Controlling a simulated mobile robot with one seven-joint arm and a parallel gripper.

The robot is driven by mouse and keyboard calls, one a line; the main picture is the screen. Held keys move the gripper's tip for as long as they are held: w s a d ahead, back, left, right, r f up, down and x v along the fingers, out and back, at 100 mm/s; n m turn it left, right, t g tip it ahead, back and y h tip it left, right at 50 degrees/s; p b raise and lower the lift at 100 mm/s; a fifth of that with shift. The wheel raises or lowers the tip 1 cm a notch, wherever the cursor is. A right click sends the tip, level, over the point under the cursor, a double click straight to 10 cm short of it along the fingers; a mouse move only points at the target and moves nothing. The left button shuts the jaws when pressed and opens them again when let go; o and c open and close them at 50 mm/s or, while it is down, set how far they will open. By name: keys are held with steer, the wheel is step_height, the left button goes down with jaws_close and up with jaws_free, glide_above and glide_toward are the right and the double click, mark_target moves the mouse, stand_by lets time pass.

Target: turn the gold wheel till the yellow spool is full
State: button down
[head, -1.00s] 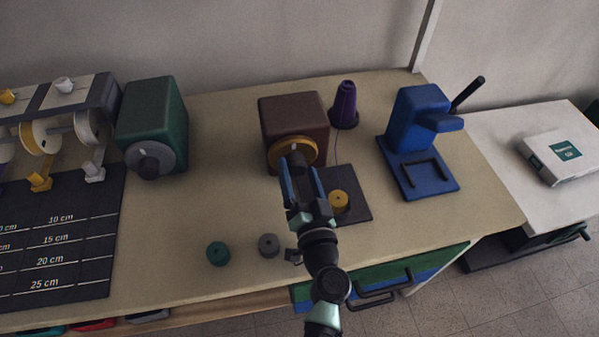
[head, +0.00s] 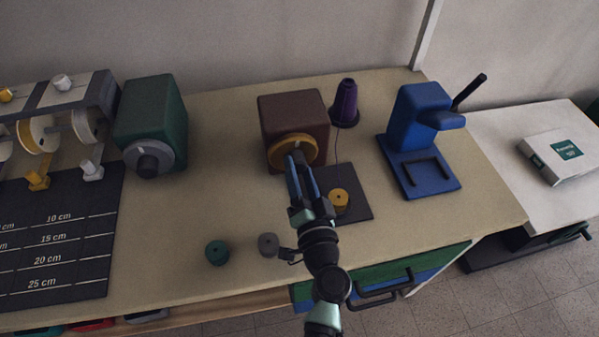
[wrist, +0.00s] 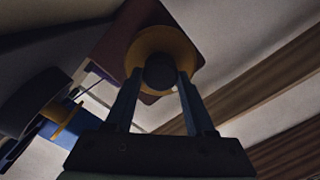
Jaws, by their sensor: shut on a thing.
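The gold wheel (head: 309,149) is on the front of a dark brown box (head: 292,108) and has a dark hub knob. My gripper (head: 296,160) is shut on this knob, with its blue fingers on opposite sides of it. The wrist view shows the knob (wrist: 160,71) between the fingertips and the gold wheel (wrist: 160,37) behind it. The yellow spool (head: 339,199) stands on a dark mat (head: 357,208) right of my gripper. A thin thread runs down towards it from a purple cone (head: 345,103). How full the spool is cannot be told.
A teal spool (head: 217,253) and a grey spool (head: 268,244) stand at the table front, the grey one close to my arm. A green box with a grey wheel (head: 152,110) stands left, a blue press (head: 415,125) right. The table between the boxes is clear.

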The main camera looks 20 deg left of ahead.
steer(key=m, duration=0.3)
steer(key=shift+f+m+b, duration=0.1)
steer(key=shift+m+b, duration=0.2)
steer(key=shift+b, duration=0.1)
steer(key=m, duration=0.3)
steer(key=shift+m, duration=0.3)
steer(key=m, duration=0.3)
steer(key=shift+m, duration=0.4)
steer(key=m, duration=0.3)
steer(key=shift+m+p, duration=0.3)
steer(key=shift+p, duration=0.05)
steer(key=m+p, duration=0.1)
steer(key=m, duration=0.2)
steer(key=m+p, duration=0.1)
steer(key=m, duration=0.3)
steer(key=shift+f, duration=0.1)
steer(key=m+p, duration=0.1)
steer(key=m, duration=0.2)
steer(key=shift+m, duration=0.3)
steer(key=shift+s+m+p, duration=0.1)
steer(key=shift+m+p, duration=0.7)
steer(key=shift+m, duration=0.9)
steer(key=shift+f, duration=0.1)
